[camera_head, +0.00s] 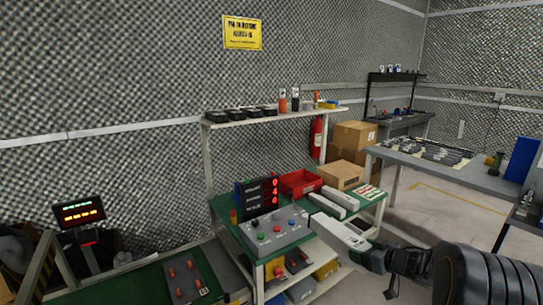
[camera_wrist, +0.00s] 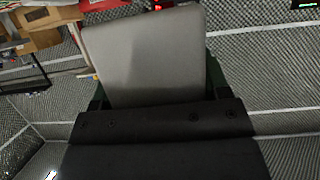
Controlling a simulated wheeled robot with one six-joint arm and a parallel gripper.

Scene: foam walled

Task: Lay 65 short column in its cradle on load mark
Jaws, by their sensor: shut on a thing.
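My gripper (camera_head: 368,255) is low at the right of centre in the head view, in front of the green-topped bench. It is shut on a pale grey, box-shaped column (camera_head: 338,235) that points left and away, towards the button panel. In the wrist view, the same column (camera_wrist: 145,60) fills the space between the dark fingers of my gripper (camera_wrist: 155,90). I cannot read a number on it. I cannot pick out the cradle or the load mark in either view. Two pale bars (camera_head: 341,197) lie on the bench behind the held column.
A button panel (camera_head: 274,232) with a red-digit display (camera_head: 262,195) stands on the green bench (camera_head: 226,212). A red bin (camera_head: 300,183) and a cardboard box (camera_head: 340,175) are behind. A grey table (camera_head: 400,157) with several dark parts is at right. Floor between is clear.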

